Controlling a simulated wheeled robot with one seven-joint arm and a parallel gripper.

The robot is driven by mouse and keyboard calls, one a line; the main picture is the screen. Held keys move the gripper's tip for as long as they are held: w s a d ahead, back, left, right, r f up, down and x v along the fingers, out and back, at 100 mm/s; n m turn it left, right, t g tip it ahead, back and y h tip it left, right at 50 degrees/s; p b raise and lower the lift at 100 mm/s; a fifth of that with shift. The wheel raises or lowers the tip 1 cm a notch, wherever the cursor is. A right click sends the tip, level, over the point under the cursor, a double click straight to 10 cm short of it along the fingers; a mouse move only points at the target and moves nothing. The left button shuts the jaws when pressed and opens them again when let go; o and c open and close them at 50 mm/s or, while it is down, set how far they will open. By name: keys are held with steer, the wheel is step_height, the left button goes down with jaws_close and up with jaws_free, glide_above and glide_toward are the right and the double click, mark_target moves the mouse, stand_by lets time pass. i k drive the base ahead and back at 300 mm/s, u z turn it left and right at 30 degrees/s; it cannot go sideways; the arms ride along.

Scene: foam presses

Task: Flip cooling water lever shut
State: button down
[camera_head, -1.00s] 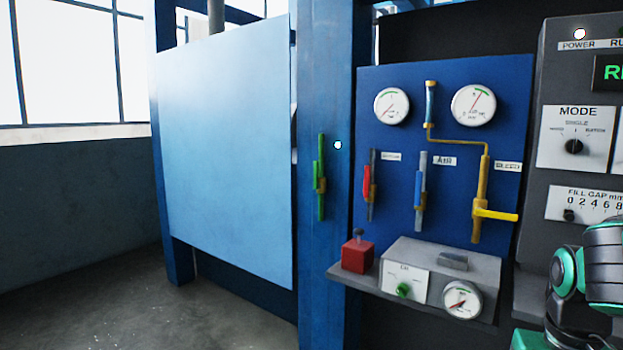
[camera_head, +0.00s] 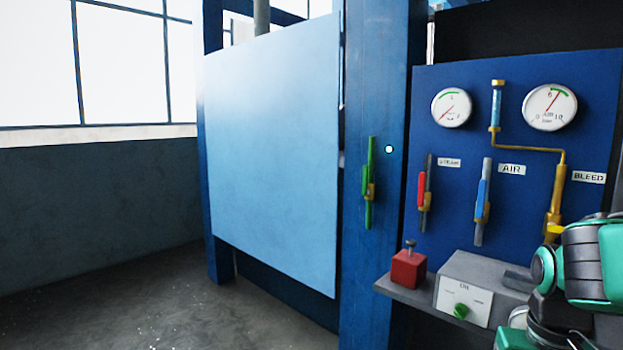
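A green lever (camera_head: 368,182) with a brass-coloured valve body stands upright on the front of the blue press post. It carries no readable label, so I cannot tell for certain that it is the cooling water lever. Its handle lies along its vertical pipe. On the blue panel to its right are a red lever (camera_head: 423,189), upright, and a blue lever (camera_head: 482,195), upright beside the AIR label. Part of a yellow lever shows under the BLEED label, mostly behind my arm. My arm's links fill the lower right corner. My gripper is not in view.
A shelf (camera_head: 398,293) juts out below the panel, with a red block (camera_head: 408,268) and a grey box with a green knob (camera_head: 461,311). Two gauges sit above the levers. A large light-blue press door (camera_head: 270,150) is left of the post. Floor at left is clear.

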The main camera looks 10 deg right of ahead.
mark_target(365, 192)
steer(key=u, duration=0.4)
steer(key=i, duration=1.45)
